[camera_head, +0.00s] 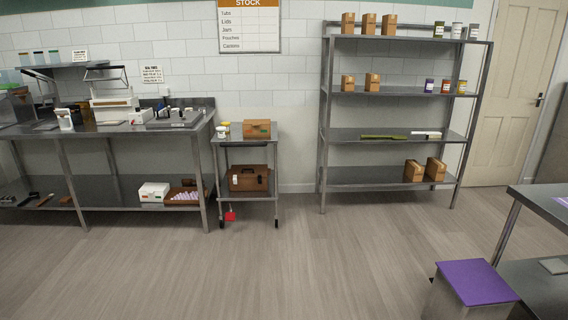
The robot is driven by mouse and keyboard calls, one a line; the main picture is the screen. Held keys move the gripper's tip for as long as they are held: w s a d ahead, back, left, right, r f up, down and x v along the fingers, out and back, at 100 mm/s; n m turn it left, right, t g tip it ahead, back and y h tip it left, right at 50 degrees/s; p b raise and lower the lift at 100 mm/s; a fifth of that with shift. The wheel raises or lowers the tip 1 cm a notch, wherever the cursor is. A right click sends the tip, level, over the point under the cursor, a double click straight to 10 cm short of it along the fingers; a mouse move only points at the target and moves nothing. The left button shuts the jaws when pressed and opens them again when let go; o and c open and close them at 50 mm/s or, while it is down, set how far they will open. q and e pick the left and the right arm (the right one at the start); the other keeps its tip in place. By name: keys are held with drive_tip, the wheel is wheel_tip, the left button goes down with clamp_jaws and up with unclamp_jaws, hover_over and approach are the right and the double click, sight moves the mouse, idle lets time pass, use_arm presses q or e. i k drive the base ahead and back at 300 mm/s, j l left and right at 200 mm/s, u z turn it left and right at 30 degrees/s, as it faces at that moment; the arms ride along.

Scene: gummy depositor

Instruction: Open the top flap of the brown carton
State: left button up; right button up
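Several brown boxes are in view and I cannot tell for certain which is the task's carton. A brown carton (254,129) with a small green mark sits on top of the small metal cart (232,140); its top looks closed, but it is too small to be sure. A darker brown box (249,180) with a black handle-like part sits on the cart's lower shelf. Small tan cartons stand on the tall shelf rack, two of them on its bottom shelf (413,171). Neither of my grippers is in view.
A long steel bench (110,130) with equipment stands at the left. The tall rack (400,136) stands right of the cart. A purple-lidded bin (473,282) and a steel table (545,203) are at the near right. The floor (290,265) in the middle is clear.

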sight(257, 122)
drive_tip(key=i, duration=3.8)
